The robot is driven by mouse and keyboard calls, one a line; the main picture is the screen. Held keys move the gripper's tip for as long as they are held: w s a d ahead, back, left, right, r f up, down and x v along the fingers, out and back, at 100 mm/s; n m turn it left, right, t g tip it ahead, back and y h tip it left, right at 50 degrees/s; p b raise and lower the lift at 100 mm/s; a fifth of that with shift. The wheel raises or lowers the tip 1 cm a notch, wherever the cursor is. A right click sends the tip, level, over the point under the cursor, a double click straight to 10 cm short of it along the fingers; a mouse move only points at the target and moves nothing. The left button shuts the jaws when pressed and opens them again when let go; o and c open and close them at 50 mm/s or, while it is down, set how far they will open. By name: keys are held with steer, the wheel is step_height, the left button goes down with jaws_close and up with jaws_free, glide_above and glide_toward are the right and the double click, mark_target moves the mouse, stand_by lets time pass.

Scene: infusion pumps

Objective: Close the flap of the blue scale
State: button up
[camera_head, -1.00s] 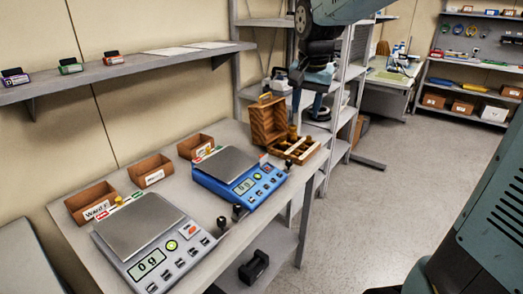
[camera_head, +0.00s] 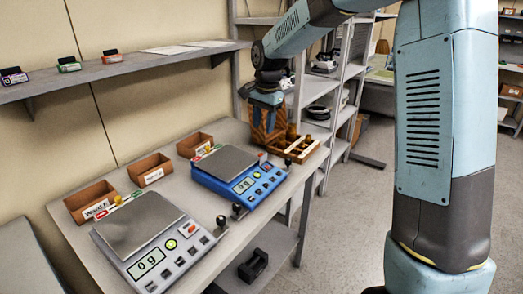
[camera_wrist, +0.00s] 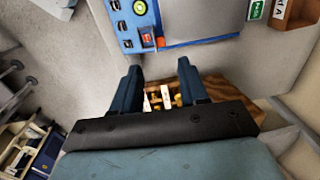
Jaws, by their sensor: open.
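The blue scale (camera_head: 236,177) stands on the bench, with a grey weighing plate, a display and buttons. In the wrist view the blue scale (camera_wrist: 142,24) is at the top, with its plate to the right of the buttons. My gripper (camera_wrist: 160,78) is open and empty, both fingers apart, short of that edge in the picture. In the head view my gripper (camera_head: 267,128) points down in front of the wooden box, beyond the scale's far end.
A grey scale (camera_head: 144,237) stands nearer on the bench. Small brown bins (camera_head: 150,170) line the wall side. A wooden case (camera_head: 296,148) with weights lies at the bench's far end. A shelf (camera_head: 130,66) runs above; dark knobs (camera_head: 237,209) stand along the front edge.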

mark_target(261, 155)
steer(key=f, duration=1)
steer(key=shift+w+a+f, duration=0.3)
steer(key=shift+a, duration=0.05)
steer(key=shift+c, duration=0.2)
jaws_close()
